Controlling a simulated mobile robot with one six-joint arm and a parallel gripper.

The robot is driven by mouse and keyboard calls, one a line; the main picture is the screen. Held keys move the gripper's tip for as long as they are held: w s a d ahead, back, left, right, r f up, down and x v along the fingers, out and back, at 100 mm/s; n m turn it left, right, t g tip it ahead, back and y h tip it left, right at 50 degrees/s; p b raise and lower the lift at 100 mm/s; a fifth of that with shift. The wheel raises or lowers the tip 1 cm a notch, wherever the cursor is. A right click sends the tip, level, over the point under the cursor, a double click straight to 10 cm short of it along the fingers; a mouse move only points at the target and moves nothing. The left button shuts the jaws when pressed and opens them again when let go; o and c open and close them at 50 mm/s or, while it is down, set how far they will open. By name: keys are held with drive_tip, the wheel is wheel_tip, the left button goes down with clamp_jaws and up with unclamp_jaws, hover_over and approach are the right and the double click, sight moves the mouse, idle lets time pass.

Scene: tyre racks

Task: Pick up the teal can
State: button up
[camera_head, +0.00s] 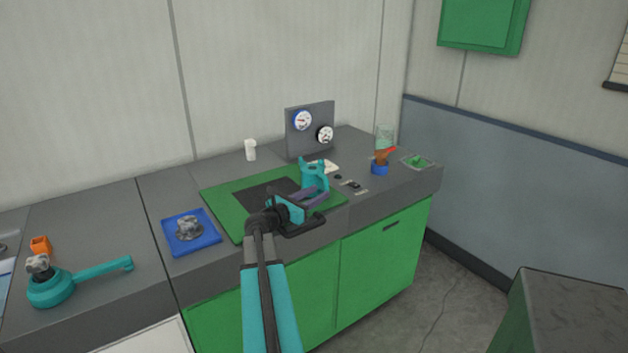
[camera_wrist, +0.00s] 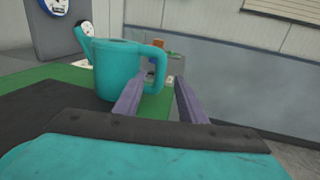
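The teal can (camera_head: 315,175) has a spout and a loop handle. It stands upright on the green mat (camera_head: 222,203) on the counter. In the wrist view the can (camera_wrist: 113,70) is close, left of centre, its handle on the right side. My gripper (camera_head: 316,194) is at the near side of the can. Its two purple fingers are apart and empty in the wrist view (camera_wrist: 160,86). The handle appears between the fingertips in the picture; the left finger overlaps the can's lower right. Contact cannot be told.
A gauge panel (camera_head: 311,130) stands behind the can. A blue cup with a brown-orange tool (camera_head: 380,167), a glass (camera_head: 385,137) and a green tray (camera_head: 417,162) are to the right. A blue tray (camera_head: 176,239) with a metal part lies left. A white bottle (camera_head: 250,150) stands behind.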

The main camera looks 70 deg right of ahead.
sight(325, 190)
drive_tip(key=shift+d, duration=0.2)
drive_tip(key=shift+p+x, duration=0.65)
drive_tip(key=shift+x, duration=1.9)
drive_tip(key=shift+a+f, duration=0.1)
drive_tip(key=shift+f, duration=0.05)
drive_tip(key=shift+s, duration=0.1)
clamp_jaws()
